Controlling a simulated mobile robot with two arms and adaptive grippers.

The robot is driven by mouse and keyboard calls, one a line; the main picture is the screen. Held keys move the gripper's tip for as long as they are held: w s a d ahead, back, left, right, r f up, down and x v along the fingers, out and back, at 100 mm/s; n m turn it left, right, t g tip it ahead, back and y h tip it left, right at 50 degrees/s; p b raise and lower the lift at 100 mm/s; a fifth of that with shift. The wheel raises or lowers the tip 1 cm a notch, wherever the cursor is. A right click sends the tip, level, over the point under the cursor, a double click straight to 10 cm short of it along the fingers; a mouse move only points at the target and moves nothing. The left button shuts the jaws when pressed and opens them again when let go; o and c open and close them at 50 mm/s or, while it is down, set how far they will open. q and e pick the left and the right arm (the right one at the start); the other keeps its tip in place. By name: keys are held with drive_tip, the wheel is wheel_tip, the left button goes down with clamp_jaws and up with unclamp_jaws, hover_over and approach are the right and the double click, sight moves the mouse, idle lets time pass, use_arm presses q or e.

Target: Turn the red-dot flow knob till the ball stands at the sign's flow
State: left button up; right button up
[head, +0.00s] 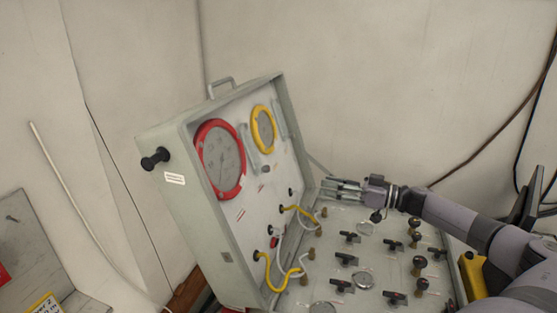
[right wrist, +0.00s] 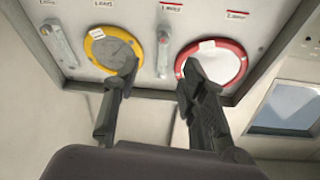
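The open grey panel case (head: 150,200) has two flow tubes in its lid, one (head: 252,157) between the red and yellow gauges and one (head: 281,120) beyond the yellow gauge. Both tubes also show in the right wrist view (right wrist: 163,52), (right wrist: 60,46); no ball can be made out. Several black knobs (head: 343,258) stand on the lower panel; I cannot tell which has a red dot. My right gripper (head: 335,187) is open and empty above the lower panel's far left part, its fingers (right wrist: 160,72) apart and pointing toward the lid. My left gripper is out of view.
The lid carries a red-rimmed gauge (head: 219,160) and a yellow-rimmed gauge (head: 263,129). Yellow hoses (head: 296,210) loop between lid and lower panel. A partly cut-off yellow sign (head: 45,304) is at the lower left, its flow unreadable. A dark screen (head: 528,208) stands at right.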

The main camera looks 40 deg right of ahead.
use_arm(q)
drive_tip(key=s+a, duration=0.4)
use_arm(e)
drive_tip(key=b, duration=0.2)
approach(269, 170)
drive_tip(key=w, duration=0.1)
drive_tip(key=b+x, duration=0.7)
drive_tip(key=b, duration=0.7)
drive_tip(key=shift+w+a+f+b, duration=0.1)
drive_tip(key=shift+w+a+b, duration=0.2)
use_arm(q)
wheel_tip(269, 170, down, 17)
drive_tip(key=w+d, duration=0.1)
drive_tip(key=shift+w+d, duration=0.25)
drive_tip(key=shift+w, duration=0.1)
